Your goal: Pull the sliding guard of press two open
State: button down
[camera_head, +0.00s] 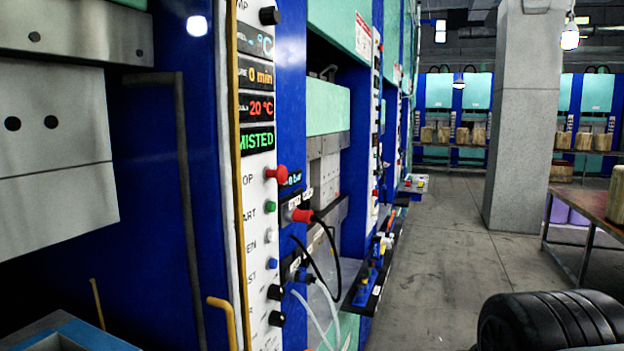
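Blue presses stand in a row along the left, seen at a steep angle. The nearest press (155,215) has a grey metal block (55,150), a dark bent bar (183,170) and a white control panel (260,200) with lit displays and buttons. A yellow hooked rod (225,312) and a long yellow upright bar (234,120) run by this panel. The press behind it shows a mint-green panel (328,106) over grey metal parts. No press number is readable, and I cannot tell which part is the sliding guard of press two. My gripper is not in view.
A black grooved tyre-like object (550,320) fills the lower right. The grey floor aisle (440,260) is clear.

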aim_at(231, 27)
jog(key=j+u, duration=0.15)
jog(key=u, duration=1.65)
jog(key=k+l+z, duration=0.4)
jog(key=l, duration=0.15)
jog(key=k+l+z, duration=0.2)
jog(key=l, duration=0.15)
